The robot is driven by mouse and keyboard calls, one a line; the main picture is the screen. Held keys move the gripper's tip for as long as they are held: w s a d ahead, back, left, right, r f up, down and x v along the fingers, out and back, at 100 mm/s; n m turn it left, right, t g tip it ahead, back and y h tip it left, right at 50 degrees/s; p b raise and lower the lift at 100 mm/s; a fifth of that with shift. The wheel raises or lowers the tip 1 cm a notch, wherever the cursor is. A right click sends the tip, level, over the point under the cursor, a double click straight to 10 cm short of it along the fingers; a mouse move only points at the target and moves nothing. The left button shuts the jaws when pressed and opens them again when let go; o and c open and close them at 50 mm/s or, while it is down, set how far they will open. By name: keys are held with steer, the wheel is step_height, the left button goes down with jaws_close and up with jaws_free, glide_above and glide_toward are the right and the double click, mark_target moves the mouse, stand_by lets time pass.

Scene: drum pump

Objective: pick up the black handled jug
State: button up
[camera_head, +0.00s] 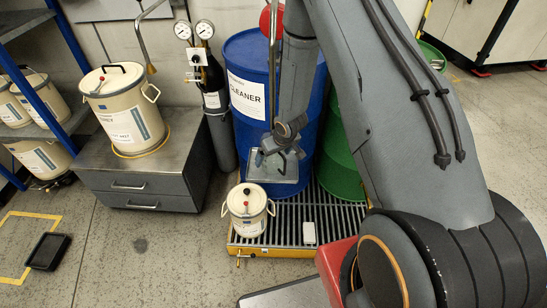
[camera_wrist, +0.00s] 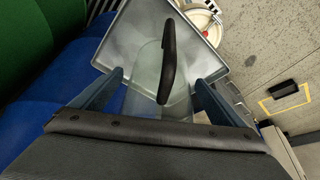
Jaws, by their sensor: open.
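The jug is a clear, see-through vessel (camera_wrist: 146,72) with a black handle (camera_wrist: 168,60). In the wrist view it stands on a square metal tray (camera_wrist: 204,62), between the two blue fingers of my gripper (camera_wrist: 160,80). The fingers are apart, one on each side of the jug, and I see no firm contact. The jug's lower part is partly hidden by my gripper body. In the head view my gripper (camera_head: 277,150) is over the small tray (camera_head: 283,187) in front of the blue drum; the jug is hard to make out there.
A blue drum (camera_head: 247,75) and a green drum (camera_head: 340,150) stand close behind on a yellow grated pallet (camera_head: 270,252). A cream lidded can (camera_head: 248,210) stands below the tray. A grey cabinet (camera_head: 145,185) is at left. The floor at front left is mostly clear.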

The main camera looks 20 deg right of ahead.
steer(key=c, duration=1.2)
steer(key=shift+o, duration=0.2)
